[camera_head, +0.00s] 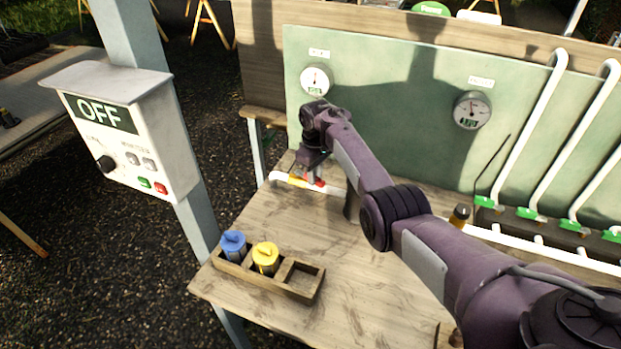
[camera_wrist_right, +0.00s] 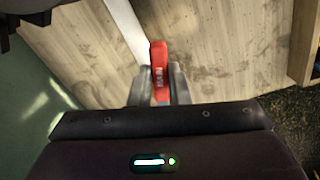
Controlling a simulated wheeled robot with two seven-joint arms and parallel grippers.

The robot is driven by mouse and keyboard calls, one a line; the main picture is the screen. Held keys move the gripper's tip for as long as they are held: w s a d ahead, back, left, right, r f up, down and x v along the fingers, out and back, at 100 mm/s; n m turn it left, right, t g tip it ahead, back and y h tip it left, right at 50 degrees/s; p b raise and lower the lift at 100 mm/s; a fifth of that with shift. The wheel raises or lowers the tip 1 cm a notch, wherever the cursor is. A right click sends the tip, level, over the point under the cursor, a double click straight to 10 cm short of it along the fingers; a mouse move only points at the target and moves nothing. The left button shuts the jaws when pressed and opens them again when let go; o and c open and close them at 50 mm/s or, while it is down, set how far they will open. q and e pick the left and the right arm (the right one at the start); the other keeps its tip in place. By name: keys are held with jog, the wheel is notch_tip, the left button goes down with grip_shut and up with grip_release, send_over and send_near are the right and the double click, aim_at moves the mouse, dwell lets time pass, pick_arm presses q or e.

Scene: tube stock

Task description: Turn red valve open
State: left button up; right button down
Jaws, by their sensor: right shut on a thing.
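The red valve handle shows in the head view (camera_head: 318,184) on the white pipe (camera_head: 335,190) at the back of the wooden table, below the left gauge. In the right wrist view the red handle (camera_wrist_right: 158,62) stands between the two grey fingers of my right gripper (camera_wrist_right: 158,90), which is shut on it. In the head view my right gripper (camera_head: 314,172) reaches down to the handle, and my arm hides part of the pipe. My left gripper is not in view.
A wooden holder (camera_head: 290,290) with a blue canister (camera_head: 233,245) and a yellow canister (camera_head: 265,257) stands at the table's front left. A control box (camera_head: 135,140) reading OFF is on a post. Gauges (camera_head: 316,80) and (camera_head: 472,110) hang on the green panel. Green-handled valves (camera_head: 530,213) line the right.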

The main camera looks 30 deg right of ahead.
jog(key=shift+w+d+n+b, duration=0.35)
jog(key=shift+d+n+b, duration=0.15)
jog(key=shift+n, duration=0.6)
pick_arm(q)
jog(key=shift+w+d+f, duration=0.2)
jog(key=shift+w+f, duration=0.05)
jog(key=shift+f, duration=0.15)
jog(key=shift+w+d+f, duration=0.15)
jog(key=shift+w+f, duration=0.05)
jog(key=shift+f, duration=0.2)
pick_arm(e)
jog(key=shift+w+d+n, duration=0.25)
jog(key=shift+d+n, duration=0.05)
jog(key=shift+n, duration=0.4)
jog(key=shift+r, duration=0.1)
jog(key=c, duration=1.4)
grip_release()
jog(key=shift+o, duration=0.2)
pick_arm(q)
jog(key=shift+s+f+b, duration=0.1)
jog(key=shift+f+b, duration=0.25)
jog(key=shift+b, duration=0.15)
pick_arm(e)
notch_tip(320, 180, up, 8)
jog(key=shift+f, duration=0.25)
